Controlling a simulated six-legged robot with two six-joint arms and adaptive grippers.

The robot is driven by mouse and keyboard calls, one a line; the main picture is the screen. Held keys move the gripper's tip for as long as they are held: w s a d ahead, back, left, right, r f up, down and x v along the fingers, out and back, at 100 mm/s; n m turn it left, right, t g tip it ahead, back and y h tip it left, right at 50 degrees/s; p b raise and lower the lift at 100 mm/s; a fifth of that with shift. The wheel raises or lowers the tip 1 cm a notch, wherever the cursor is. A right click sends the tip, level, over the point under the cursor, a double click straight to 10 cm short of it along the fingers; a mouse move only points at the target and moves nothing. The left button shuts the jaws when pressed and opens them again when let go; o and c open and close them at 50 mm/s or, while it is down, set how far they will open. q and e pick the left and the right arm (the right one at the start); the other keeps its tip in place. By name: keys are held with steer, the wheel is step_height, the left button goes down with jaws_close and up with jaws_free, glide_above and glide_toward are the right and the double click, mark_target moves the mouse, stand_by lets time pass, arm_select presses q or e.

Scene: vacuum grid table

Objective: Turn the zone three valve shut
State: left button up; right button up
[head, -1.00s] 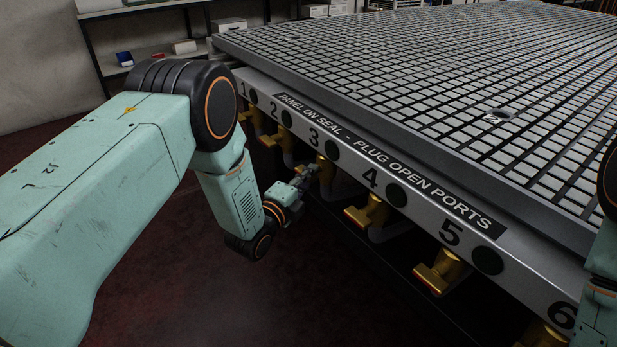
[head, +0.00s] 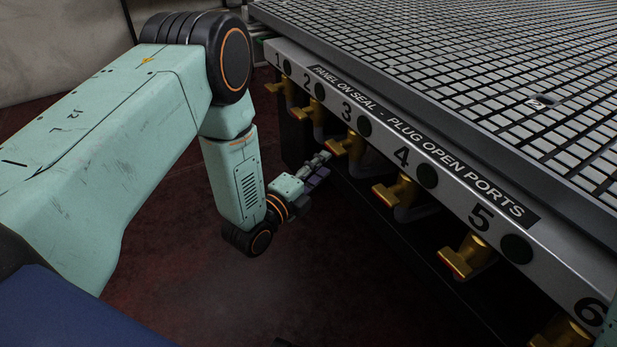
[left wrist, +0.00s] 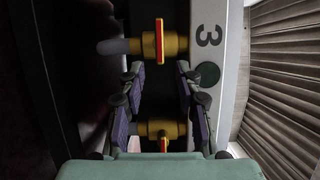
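The zone three valve (head: 343,147) is a brass valve with a red-edged handle, hanging under the panel's number 3 in the head view. In the left wrist view the valve level with the 3 (left wrist: 172,43) has its red handle upright in the picture. My left gripper (head: 322,160) is just below and left of that valve in the head view. In the left wrist view its fingers (left wrist: 159,72) are spread and empty, with the valve beyond their tips. My right gripper is not in view.
Another brass valve (left wrist: 160,129) shows between the fingers lower in the wrist view. More valves, such as valve four (head: 396,192) and valve five (head: 464,258), line the labelled panel (head: 330,88) under the grid table (head: 420,60). Dark floor (head: 300,270) is clear at lower centre.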

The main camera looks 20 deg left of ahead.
arm_select(q)
steer(key=shift+v, duration=2.3)
steer(key=s+a+f+n+g+y+p, duration=0.1)
steer(key=s+f+n+g+y, duration=0.2)
steer(key=s+f+n+g, duration=0.9)
steer(key=s+r+n+g+y+p, duration=0.1)
steer(key=s+n+g+p, duration=0.4)
steer(key=s, duration=1.8)
steer(key=n+p, duration=0.1)
steer(key=n, duration=0.3)
steer(key=shift+a+r+n+y, duration=0.3)
steer(key=shift+a+r, duration=0.05)
steer(key=shift+s, duration=0.1)
